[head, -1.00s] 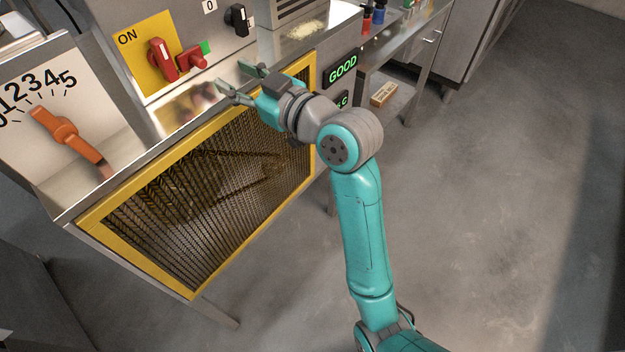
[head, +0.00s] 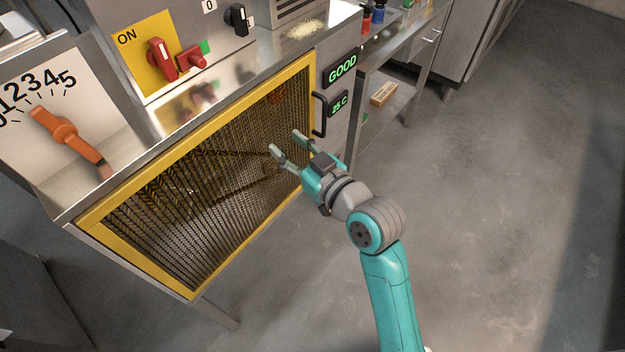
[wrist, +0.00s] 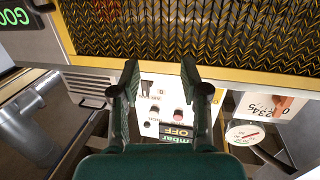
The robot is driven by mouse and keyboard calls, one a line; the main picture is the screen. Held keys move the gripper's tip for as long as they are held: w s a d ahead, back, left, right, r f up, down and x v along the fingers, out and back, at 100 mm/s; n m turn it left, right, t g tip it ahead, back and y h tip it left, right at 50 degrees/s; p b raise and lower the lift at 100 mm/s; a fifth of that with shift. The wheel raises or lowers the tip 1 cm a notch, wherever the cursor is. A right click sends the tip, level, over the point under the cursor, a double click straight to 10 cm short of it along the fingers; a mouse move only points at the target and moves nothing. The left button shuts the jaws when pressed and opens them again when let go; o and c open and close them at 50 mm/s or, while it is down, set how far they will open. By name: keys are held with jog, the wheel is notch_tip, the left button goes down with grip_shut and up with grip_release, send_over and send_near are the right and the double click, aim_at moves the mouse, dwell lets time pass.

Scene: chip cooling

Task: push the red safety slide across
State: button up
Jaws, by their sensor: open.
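A red block with a protruding knob, which looks like the red safety slide (head: 191,61), sits on the upper panel in the head view, beside a small green patch. A red-handled switch (head: 162,58) on a yellow plate marked ON is just left of it. My gripper (head: 286,142) is open and empty in front of the yellow-framed mesh guard (head: 188,293), below and right of the slide and well apart from it. In the wrist view, my open fingers (wrist: 159,65) point toward the mesh, with panel controls partly hidden behind them.
A steel ledge (head: 235,84) runs between panel and guard. A black handle (head: 319,114) stands out right of the guard, near the GOOD display (head: 341,69). An orange dial lever (head: 62,134) is at the left. Open floor (head: 500,200) lies to the right.

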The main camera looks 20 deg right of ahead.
jog(key=s+d+f+m+h, duration=0.2)
jog(key=s+d+f, duration=0.1)
jog(key=f, duration=0.3)
jog(key=shift+s+f, duration=0.3)
jog(key=shift+s, duration=0.6)
jog(key=n+g+y, duration=0.1)
jog(key=n+y, duration=0.4)
jog(key=n, duration=0.1)
send_near(203, 64)
jog(key=x, duration=1)
grip_shut()
